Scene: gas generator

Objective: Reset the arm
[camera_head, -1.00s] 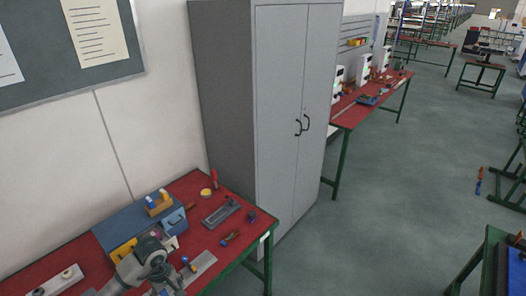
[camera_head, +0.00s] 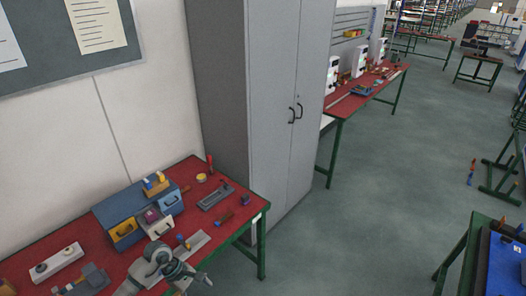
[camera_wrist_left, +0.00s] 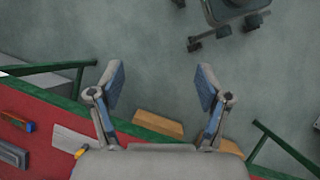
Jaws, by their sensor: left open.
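My left arm comes in at the bottom of the head view, above the red workbench (camera_head: 120,262). My left gripper (camera_head: 203,280) is near the bench's front edge. In the left wrist view the left gripper (camera_wrist_left: 161,84) has its two blue-padded fingers spread wide with nothing between them. Grey floor lies below the fingertips, and the red bench top is at the lower left. My right gripper is not in view.
On the bench stand a blue box with small drawers (camera_head: 112,210), a white panel with round dark parts (camera_head: 57,262) and several tools. A tall grey cabinet (camera_head: 270,130) stands beside it. A wheeled base (camera_wrist_left: 232,14) is on the floor. The middle floor is clear.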

